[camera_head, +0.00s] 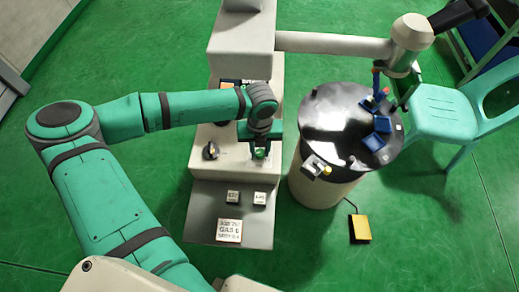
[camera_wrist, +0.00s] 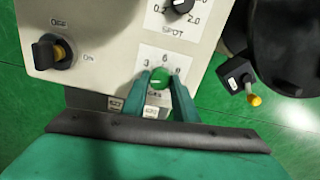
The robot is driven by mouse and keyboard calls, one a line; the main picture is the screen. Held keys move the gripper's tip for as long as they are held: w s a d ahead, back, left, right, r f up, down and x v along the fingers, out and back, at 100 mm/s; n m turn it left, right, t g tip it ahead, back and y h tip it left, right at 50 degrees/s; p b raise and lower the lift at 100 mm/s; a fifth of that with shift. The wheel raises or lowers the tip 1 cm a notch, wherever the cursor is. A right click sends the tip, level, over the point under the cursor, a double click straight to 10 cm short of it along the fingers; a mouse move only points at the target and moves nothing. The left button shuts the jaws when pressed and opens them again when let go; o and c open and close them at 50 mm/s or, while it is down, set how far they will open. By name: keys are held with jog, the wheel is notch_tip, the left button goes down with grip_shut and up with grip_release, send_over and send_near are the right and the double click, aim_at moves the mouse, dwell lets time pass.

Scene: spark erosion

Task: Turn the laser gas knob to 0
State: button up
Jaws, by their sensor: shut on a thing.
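The green gas knob (camera_wrist: 160,79) sits on the light machine panel, with the figures 3, 6 and what looks like 9 around its far side. A pale line on it seems to point left; its exact setting is hard to tell. My gripper (camera_wrist: 161,84) is shut on the knob, one finger on each side. In the head view my gripper (camera_head: 261,145) reaches down onto the panel, and the green knob (camera_head: 260,153) shows between its fingers. The label below the knob is partly hidden by the fingers.
A black on/off switch (camera_wrist: 50,52) is left of the knob, and a black SPOT knob (camera_wrist: 181,4) is beyond it. A sign (camera_head: 229,230) mentioning gas lies on the grey shelf. A black-topped drum (camera_head: 325,120) stands close on the right.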

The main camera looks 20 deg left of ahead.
aim_at(260, 152)
jog(key=shift+n, duration=1.2)
jog(key=shift+w+r+n, duration=0.1)
jog(key=shift+w+n, duration=0.1)
jog(key=shift+n, duration=0.2)
jog(key=shift+d, duration=0.2)
jog(key=shift+a, duration=0.1)
jog(key=shift+s, duration=0.1)
jog(key=o, duration=1.1)
jog(key=shift+s+a, duration=0.1)
jog(key=shift+c, duration=0.2)
notch_tip(260, 152, up, 11)
